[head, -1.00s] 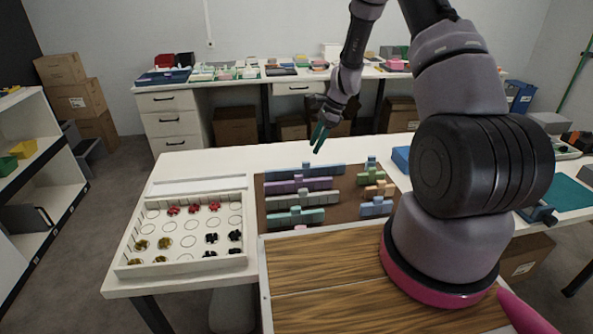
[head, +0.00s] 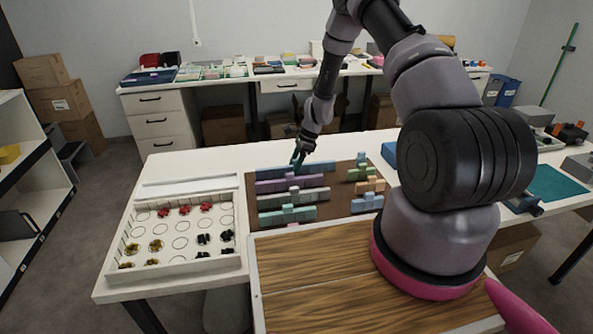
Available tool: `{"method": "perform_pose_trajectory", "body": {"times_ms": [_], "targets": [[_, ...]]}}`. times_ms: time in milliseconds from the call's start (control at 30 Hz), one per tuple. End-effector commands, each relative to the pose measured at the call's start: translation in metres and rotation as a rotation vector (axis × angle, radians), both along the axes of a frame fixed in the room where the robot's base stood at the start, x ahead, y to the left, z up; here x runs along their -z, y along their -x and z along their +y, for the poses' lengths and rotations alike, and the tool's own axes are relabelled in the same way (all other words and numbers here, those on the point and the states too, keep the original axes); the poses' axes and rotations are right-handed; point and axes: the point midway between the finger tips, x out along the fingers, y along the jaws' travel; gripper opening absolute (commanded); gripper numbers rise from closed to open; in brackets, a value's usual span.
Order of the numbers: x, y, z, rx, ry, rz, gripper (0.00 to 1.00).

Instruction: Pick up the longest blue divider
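The longest blue divider (head: 318,167) lies at the back of a brown board (head: 338,205), running left to right with a raised middle tab. A shorter blue divider (head: 367,204) lies at the right of the board.
A white tray (head: 118,252) with red, gold and black pieces stands left of the board. A wooden panel (head: 320,280) lies in front. A blue block (head: 389,153) sits right of the board. The white table (head: 200,160) behind the tray is clear.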

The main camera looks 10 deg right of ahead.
Motion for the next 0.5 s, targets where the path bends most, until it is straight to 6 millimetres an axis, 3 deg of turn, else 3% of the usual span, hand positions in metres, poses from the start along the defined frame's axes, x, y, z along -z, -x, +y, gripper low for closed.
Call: {"method": "perform_pose_trajectory", "body": {"times_ms": [167, 200, 333, 500], "targets": [[0.0001, -0.0003, 0.0004, 0.000, 0.000, -0.001, 0.55], [0.0001, -0.0002, 0.0004, 0.000, 0.000, -0.001, 0.51], [0.0000, -0.0001, 0.0003, -0.001, 0.000, -0.001, 0.01], [-0.0002, -0.0003, 0.0003, -0.001, 0.000, -0.001, 0.00]]}}
